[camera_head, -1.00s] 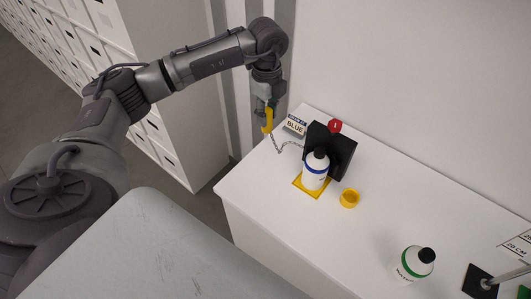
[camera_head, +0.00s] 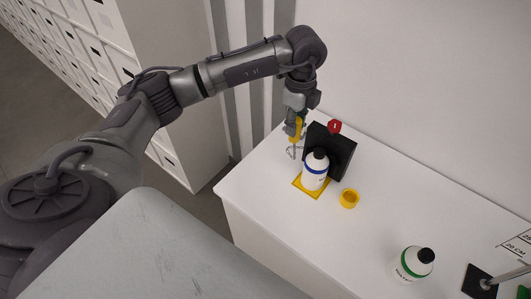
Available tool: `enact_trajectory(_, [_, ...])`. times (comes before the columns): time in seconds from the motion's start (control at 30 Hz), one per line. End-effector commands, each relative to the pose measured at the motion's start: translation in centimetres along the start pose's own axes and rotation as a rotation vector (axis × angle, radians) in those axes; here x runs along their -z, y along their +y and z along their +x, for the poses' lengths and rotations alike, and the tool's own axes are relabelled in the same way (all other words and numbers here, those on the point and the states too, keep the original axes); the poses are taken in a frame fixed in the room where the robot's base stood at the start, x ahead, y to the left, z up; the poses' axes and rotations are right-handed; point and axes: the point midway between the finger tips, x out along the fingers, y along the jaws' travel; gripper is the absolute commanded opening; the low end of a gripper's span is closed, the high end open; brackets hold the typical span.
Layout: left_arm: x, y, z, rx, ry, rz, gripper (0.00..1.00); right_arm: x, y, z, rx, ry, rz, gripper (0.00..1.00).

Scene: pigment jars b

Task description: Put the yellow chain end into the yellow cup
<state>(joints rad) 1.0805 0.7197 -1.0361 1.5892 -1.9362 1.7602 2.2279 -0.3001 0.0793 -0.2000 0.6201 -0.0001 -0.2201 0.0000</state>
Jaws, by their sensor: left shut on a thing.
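My left gripper (camera_head: 293,133) is shut on the yellow chain end (camera_head: 298,127), which hangs upright in it above the table. Part of the silver chain (camera_head: 292,152) shows below it; the rest is hidden behind the black block and bottle. The yellow cup (camera_head: 349,198) stands open on the white table, right of and nearer than the gripper. My right gripper is not in view.
A blue-banded bottle (camera_head: 314,173) stands on a yellow mat (camera_head: 308,191) between gripper and cup. Behind it is a black block (camera_head: 341,152) with a red knob (camera_head: 334,127). A green-banded bottle (camera_head: 414,263) stands at the front right.

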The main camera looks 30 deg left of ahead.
Motion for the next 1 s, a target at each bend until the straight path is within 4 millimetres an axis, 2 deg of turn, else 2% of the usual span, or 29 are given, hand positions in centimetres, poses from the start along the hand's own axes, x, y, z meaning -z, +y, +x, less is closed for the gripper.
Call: enact_trajectory(1.0, [8.0, -2.0, 0.0, 0.0, 0.0, 0.001, 0.0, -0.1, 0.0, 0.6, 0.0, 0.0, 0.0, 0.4])
